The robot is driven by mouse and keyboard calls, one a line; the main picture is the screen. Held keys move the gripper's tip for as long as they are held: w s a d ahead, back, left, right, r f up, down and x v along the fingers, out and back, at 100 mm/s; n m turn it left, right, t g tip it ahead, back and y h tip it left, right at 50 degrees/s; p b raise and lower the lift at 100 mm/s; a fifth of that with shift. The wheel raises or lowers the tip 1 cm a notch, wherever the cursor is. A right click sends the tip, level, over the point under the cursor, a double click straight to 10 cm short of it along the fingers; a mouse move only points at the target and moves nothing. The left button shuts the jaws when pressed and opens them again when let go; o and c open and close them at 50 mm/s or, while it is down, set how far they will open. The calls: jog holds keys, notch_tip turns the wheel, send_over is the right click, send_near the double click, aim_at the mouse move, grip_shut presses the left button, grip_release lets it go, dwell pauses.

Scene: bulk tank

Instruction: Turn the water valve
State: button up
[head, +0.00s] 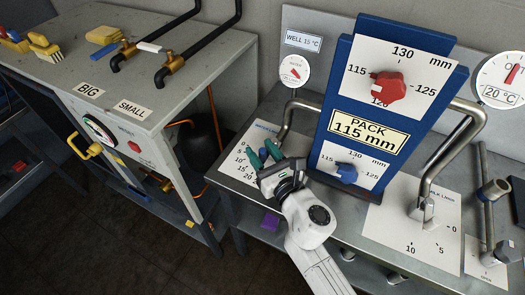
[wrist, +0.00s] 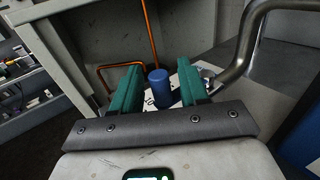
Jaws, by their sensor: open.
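A blue cylindrical knob (wrist: 160,90) stands on a white scale plate at the left end of the grey bench. The plate (head: 236,163) carries blue lettering and the numbers 0 to 20; its right part is hidden by my gripper in the head view. My gripper (head: 262,153) is open, its two teal fingers one on each side of the knob. In the wrist view my gripper (wrist: 158,76) shows a gap between each finger and the knob. I cannot tell how deep the knob sits between the fingers.
A bent steel pipe (head: 286,122) rises beside the plate. A blue panel (head: 340,75) with a red knob (head: 388,87) and a blue knob (head: 346,173) stands just right. Another plate with a steel pipe (head: 433,180) lies farther right. A grey cabinet (head: 120,110) stands left.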

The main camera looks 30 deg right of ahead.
jog(key=shift+c, duration=0.4)
grip_shut()
